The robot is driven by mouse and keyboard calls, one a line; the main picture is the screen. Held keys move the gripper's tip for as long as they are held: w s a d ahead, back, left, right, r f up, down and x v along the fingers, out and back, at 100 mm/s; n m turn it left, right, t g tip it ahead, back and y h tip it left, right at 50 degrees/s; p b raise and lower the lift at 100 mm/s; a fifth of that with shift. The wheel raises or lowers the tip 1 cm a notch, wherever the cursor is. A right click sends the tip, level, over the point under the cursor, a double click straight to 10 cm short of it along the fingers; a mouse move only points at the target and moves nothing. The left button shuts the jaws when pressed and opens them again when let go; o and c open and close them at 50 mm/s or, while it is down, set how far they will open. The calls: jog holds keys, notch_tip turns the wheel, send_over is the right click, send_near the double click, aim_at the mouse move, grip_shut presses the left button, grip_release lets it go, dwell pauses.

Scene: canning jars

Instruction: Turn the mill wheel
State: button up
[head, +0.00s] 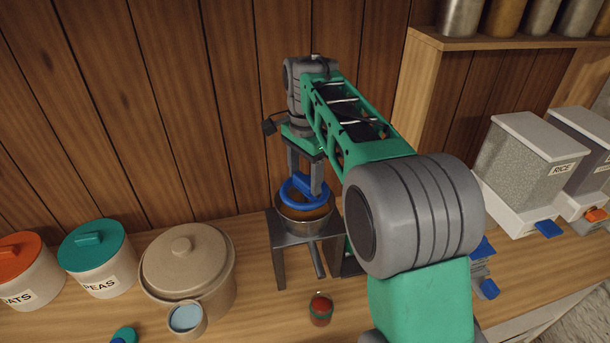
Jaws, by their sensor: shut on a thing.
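The mill wheel (293,197) is a blue ring on top of a mill (302,227) with a metal bowl or hopper, brownish inside, on a grey stand (279,262). My gripper (304,183) points down at the wheel from above, its grey fingers closed on the wheel. Part of the wheel and the right side of the mill are hidden by my fingers and arm. A short grey spout or bar (317,259) sticks out under the stand's top.
A small red jar (320,309) stands in front of the mill. A beige lidded crock (188,262), a teal-lidded PEAS canister (94,258) and an orange-lidded canister (20,271) stand left. A RICE dispenser (525,165) stands right. A wooden wall is close behind.

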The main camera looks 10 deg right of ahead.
jog(key=o, duration=1.4)
jog(key=shift+r, duration=0.1)
notch_tip(320, 180, up, 8)
jog(key=shift+f+b, duration=0.15)
jog(key=shift+b, duration=0.25)
jog(key=s+f+n+t, duration=0.1)
jog(key=s+f+n, duration=0.3)
jog(key=s, duration=0.2)
jog(key=s+f+n+t+b, duration=0.1)
jog(key=s+f+n+t, duration=0.1)
jog(key=s+f+n, duration=0.2)
jog(key=s+f+n+t, duration=0.1)
jog(key=s+f+n, duration=0.4)
jog(key=s, duration=0.4)
jog(key=shift+f+t, duration=0.3)
jog(key=shift+f, duration=0.3)
